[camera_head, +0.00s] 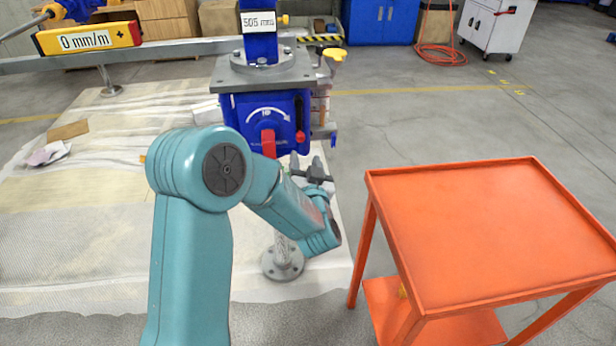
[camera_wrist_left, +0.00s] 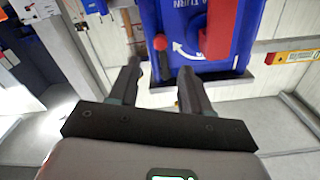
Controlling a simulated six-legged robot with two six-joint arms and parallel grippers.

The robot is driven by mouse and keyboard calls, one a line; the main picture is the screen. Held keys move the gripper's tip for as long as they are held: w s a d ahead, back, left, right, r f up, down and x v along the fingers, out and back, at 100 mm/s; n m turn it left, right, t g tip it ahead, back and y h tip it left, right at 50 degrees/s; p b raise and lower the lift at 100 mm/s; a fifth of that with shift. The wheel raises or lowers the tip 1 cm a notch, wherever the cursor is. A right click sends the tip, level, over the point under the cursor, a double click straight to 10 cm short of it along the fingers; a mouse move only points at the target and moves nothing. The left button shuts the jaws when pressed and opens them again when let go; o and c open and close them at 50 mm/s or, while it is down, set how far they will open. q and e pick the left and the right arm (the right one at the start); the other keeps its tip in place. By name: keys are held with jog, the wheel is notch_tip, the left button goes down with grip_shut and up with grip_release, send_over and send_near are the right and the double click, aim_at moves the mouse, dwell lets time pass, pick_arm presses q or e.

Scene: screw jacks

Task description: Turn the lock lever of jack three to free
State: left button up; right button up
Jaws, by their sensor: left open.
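A blue jack (camera_head: 280,108) with a white curved arrow stands at the centre of the head view, under a grey plate. A large red handle (camera_head: 268,143) hangs on its front, and a small red lever (camera_head: 300,135) sits at the right of that face. I cannot read a jack number. My left gripper (camera_head: 307,166) is open and empty just below the small lever. In the left wrist view, the small lever with its dark end (camera_wrist_left: 163,62) appears between and just beyond the open fingers (camera_wrist_left: 160,78); contact is not clear. The large handle (camera_wrist_left: 221,30) is right of them.
An orange cart (camera_head: 480,230) stands at the right. A grey beam (camera_head: 150,53) carries a yellow-red gauge reading 0 mm/m (camera_head: 88,38). A yellow knob (camera_head: 334,54) sticks out right of the jack's plate. Pale sheeting (camera_head: 80,220) covers the floor at left.

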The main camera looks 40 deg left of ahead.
pick_arm(q)
jog(key=v, duration=0.5)
dwell(0.4)
jog(key=s+d+f+m+g+h, duration=0.25)
jog(key=d+f+h, duration=0.4)
jog(key=f, duration=0.65)
jog(key=s+d+f+m+g+h, duration=0.1)
jog(key=d+f+m+h, duration=0.2)
jog(key=d+f+h, duration=0.7)
jog(key=s+d+f+n+g+h, duration=0.1)
jog(key=s+d+f+g, duration=0.35)
jog(key=s, duration=0.35)
jog(key=s+d+f+g, duration=0.3)
jog(key=s+d+f, duration=0.3)
jog(key=s, duration=0.2)
notch_tip(320, 180, up, 13)
jog(key=p, duration=1.2)
